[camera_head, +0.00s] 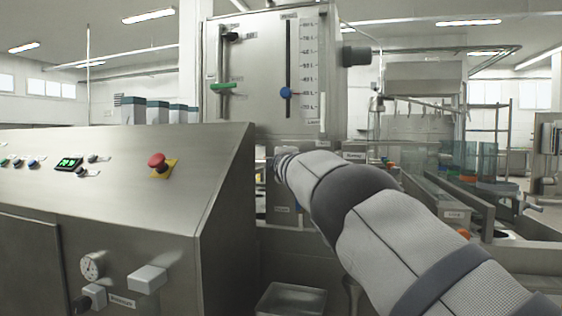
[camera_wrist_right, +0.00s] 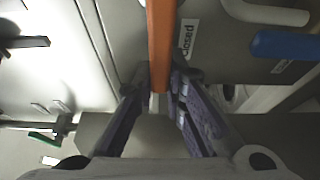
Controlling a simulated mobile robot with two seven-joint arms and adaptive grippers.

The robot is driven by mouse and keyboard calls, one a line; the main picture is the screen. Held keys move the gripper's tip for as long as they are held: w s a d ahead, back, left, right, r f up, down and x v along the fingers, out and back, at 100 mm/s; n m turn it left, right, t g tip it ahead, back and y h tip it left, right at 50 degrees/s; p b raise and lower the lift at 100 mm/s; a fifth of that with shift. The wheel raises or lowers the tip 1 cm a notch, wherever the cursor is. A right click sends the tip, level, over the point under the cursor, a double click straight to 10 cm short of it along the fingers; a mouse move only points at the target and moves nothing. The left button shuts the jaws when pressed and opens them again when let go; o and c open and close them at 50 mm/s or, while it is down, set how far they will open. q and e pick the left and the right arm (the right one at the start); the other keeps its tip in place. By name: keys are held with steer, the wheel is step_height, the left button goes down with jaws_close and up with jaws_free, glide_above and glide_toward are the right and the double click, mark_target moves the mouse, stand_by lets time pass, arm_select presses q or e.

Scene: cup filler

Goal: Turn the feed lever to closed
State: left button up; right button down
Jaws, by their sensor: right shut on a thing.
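In the right wrist view, an orange lever (camera_wrist_right: 160,45) runs down from the top edge to between the fingers of my right gripper (camera_wrist_right: 160,92). The fingers are shut on its lower end. An upside-down label (camera_wrist_right: 187,38) sits beside the lever, partly hidden. I cannot read there which lever it is. In the head view my right arm reaches in from the lower right to below the tall steel panel (camera_head: 262,70). The arm hides the right gripper and most of the lever there. My left gripper is not in view.
A blue handle (camera_wrist_right: 285,46) and a black handle (camera_wrist_right: 25,43) lie either side of the lever. The panel carries a green handle (camera_head: 223,87) and a blue slider knob (camera_head: 286,92). A sloped console (camera_head: 110,195) with a red button (camera_head: 157,160) stands at left.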

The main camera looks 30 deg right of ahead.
steer(key=shift+d, duration=0.1)
steer(key=c, duration=1.6)
jaws_free()
steer(key=shift+f, duration=0.1)
steer(key=shift+s+d, duration=0.3)
steer(key=shift+s, duration=0.05)
steer(key=v, duration=1.1)
steer(key=shift+a, duration=0.55)
steer(key=shift+s, duration=0.1)
